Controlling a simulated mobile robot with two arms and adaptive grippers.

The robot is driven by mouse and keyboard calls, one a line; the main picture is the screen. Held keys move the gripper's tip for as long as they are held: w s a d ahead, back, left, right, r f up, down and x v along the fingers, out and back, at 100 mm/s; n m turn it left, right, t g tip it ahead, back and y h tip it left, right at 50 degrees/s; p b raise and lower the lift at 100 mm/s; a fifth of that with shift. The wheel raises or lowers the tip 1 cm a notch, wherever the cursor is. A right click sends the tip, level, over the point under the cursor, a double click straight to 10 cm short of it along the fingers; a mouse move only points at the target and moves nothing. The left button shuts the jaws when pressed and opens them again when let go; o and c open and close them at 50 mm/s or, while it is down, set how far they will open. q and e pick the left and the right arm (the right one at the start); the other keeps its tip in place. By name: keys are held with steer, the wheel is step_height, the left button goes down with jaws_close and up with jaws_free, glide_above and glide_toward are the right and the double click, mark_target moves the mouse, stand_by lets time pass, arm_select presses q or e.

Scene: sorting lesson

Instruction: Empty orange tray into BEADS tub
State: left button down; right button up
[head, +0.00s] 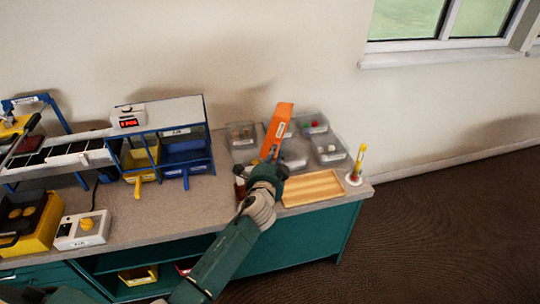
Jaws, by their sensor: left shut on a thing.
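The orange tray (279,124) is in the head view, right of centre, tilted steeply with its long side running up the picture. My left gripper (270,161) is shut on the tray's lower end and holds it over a group of clear grey tubs. Tubs show at the left (242,140), the back right (312,123) with red and green pieces in it, and the right (329,149). Another tub (295,155) is partly hidden behind the tray and gripper. I cannot read which one is labelled BEADS, nor see what the tray holds. My right gripper is not in view.
A striped wooden board (313,188) lies at the front right of the bench, beside a small stand with a yellow post (357,166). A blue rack with yellow (140,160) and blue bins (185,155) stands left. The wall is close behind the tubs.

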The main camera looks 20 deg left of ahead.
arm_select(q)
steer(key=shift+d+f+m+t+b, duration=0.1)
steer(key=shift+d+f+m+b, duration=0.3)
steer(key=shift+d+m, duration=0.4)
steer(key=shift+d+f+m+t+b, duration=0.1)
steer(key=shift+d+f+m+b, duration=0.2)
steer(key=shift+d+m+b, duration=0.5)
steer(key=shift+d+f+m+t+b, duration=0.1)
steer(key=shift+d+f+m, duration=0.35)
steer(key=shift+m, duration=0.65)
steer(key=shift+r, duration=0.1)
